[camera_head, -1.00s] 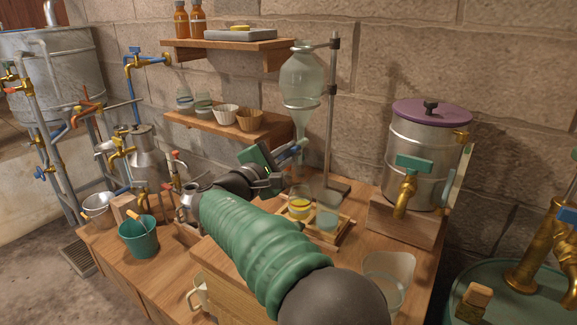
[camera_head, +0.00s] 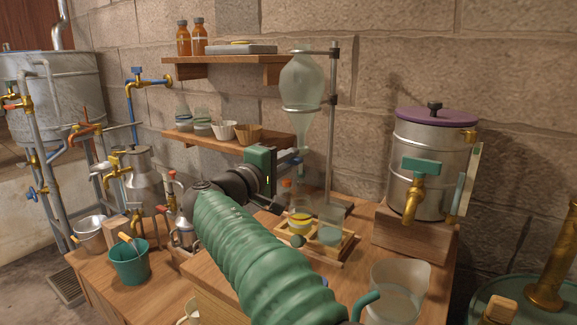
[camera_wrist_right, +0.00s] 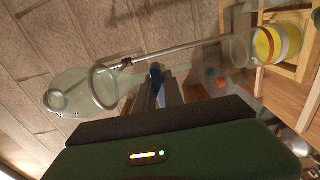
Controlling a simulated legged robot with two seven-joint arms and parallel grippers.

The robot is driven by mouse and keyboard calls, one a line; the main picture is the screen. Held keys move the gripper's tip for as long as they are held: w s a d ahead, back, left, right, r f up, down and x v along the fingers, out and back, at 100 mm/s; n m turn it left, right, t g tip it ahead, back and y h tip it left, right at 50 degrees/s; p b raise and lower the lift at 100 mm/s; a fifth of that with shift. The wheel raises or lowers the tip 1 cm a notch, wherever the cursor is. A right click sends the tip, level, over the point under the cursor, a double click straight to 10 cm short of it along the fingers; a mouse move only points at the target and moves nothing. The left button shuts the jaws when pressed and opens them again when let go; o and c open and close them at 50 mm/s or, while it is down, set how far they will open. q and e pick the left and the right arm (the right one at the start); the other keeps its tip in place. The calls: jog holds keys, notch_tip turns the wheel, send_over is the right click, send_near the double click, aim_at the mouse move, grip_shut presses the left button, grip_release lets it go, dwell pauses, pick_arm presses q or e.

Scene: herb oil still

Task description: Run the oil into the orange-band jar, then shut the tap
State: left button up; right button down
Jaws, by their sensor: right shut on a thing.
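A glass separating funnel (camera_head: 302,85) hangs in a ring on an upright stand, its stem pointing down. Its blue tap (camera_head: 294,157) is at the stem; the blue handle (camera_wrist_right: 157,75) shows between my fingers in the right wrist view. My right gripper (camera_head: 284,160) is shut on this handle. A glass jar (camera_head: 300,222) with yellow in it stands in a wooden tray below the stem; in the right wrist view the jar (camera_wrist_right: 270,45) shows a yellow and orange ring. A clear beaker (camera_head: 330,233) stands beside it. I cannot see oil flowing. My left gripper is not in view.
A steel urn (camera_head: 425,155) with a brass tap stands on a wooden block at the right. A large clear beaker (camera_head: 395,288) is at the front right. A teal bucket (camera_head: 130,262) and metal cans stand at the left. Shelves line the wall behind.

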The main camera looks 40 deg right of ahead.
jog(key=shift+f, duration=0.35)
jog(key=c, duration=1.5)
grip_release()
jog(key=shift+o, duration=0.2)
jog(key=shift+r, duration=0.15)
jog(key=p+v, duration=0.3)
jog(key=v, duration=1.4)
jog(key=shift+p, duration=0.4)
